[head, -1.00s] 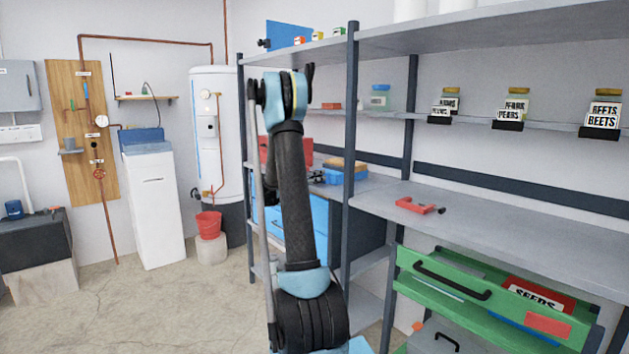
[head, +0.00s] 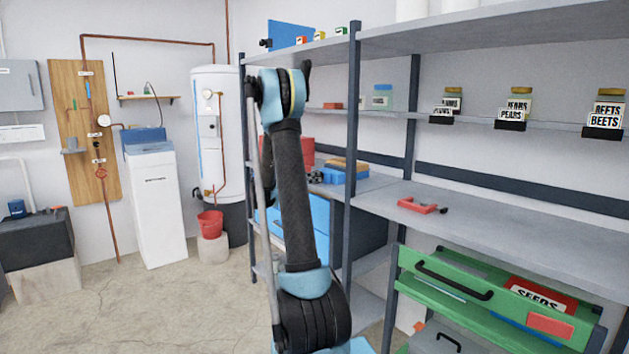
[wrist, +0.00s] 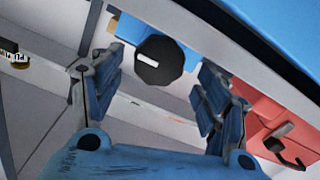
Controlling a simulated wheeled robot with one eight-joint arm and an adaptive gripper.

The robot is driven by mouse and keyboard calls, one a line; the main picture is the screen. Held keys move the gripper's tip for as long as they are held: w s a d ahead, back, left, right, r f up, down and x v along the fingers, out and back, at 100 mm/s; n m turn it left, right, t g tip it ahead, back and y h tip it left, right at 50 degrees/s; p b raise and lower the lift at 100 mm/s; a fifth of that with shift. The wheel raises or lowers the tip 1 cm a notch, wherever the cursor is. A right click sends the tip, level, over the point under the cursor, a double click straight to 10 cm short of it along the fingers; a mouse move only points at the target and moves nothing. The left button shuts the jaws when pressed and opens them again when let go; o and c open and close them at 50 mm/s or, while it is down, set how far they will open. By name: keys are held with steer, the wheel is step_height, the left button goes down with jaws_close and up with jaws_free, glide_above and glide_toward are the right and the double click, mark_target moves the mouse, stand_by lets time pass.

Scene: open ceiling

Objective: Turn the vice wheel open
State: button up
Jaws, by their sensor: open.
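The vice appears as a blue block with a tan top (head: 345,174) on the bench behind my arm. In the wrist view, its black round wheel (wrist: 160,61) has a white mark and sits in front of a blue body (wrist: 128,28). My gripper (wrist: 160,92) is open, with one finger to each side of the wheel in the picture. I see space between the wheel and both fingers, and no contact shows.
A red box (wrist: 262,112) with a dark handle is close to my right finger in the wrist view. Blue drawers (head: 305,220) are below the bench. A shelf post (head: 351,120) stands close beside my arm. A red tool (head: 417,205) lies on the right shelf.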

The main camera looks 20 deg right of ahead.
steer(key=v, duration=0.7)
steer(key=shift+a, duration=0.35)
steer(key=shift+s+a, duration=0.1)
steer(key=s+a+m, duration=0.2)
steer(key=a+m, duration=0.1)
steer(key=a, duration=0.2)
steer(key=x, duration=1.7)
steer(key=shift+d, duration=0.3)
steer(key=shift+c, duration=0.5)
steer(key=c, duration=0.9)
